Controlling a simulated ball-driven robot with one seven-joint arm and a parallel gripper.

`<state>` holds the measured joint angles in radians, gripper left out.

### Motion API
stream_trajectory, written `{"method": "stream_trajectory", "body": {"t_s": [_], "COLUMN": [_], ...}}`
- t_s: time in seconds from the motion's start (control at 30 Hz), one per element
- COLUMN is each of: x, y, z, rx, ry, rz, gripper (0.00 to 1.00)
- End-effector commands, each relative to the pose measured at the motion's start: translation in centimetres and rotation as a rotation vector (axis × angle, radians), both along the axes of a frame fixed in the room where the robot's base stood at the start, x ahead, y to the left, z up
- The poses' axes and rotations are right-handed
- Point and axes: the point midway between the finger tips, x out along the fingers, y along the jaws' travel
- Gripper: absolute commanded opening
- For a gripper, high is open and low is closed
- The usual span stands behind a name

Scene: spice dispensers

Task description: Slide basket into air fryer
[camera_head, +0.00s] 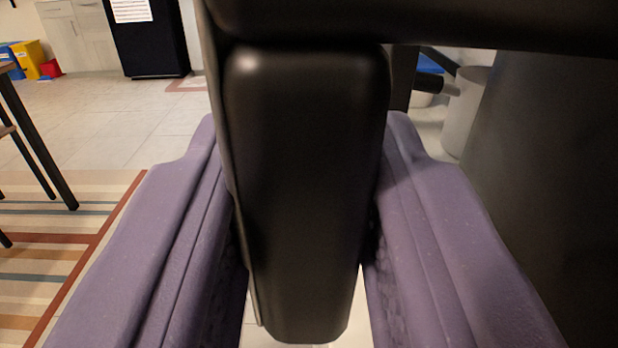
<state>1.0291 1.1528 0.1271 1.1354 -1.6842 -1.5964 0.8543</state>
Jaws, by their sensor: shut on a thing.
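A black handle (305,180) fills the middle of the view and looks like the basket's handle. My gripper (300,215) has purple fingers, one on each side of the handle, and is shut on it. The handle's lower end shows between and below the fingers. A dark body (560,140) fills the right side and a dark bar crosses the top right; I cannot tell whether these belong to the basket or the air fryer. The basket's inside and the fryer's opening are not in view.
A striped rug (60,250) and dark table legs (35,140) are at the left. Open tiled floor (120,120) lies behind. A black appliance (148,40) and pale cabinets (75,35) stand far back. A pale cylindrical container (465,110) is at the right.

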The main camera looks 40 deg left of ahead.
Motion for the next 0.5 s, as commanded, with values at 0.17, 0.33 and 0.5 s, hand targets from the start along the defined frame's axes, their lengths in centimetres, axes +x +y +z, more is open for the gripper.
{"method": "stream_trajectory", "body": {"t_s": [0.17, 0.33, 0.5], "x": [0.4, 0.7, 1.0], "y": [-0.4, -0.8, -1.1], "z": [0.0, 0.0, 0.0], "rx": [-0.002, -0.002, -0.002], "ry": [-0.003, -0.003, -0.003], "rz": [0.000, 0.001, 0.001], "gripper": [0.00, 0.00, 0.00]}}
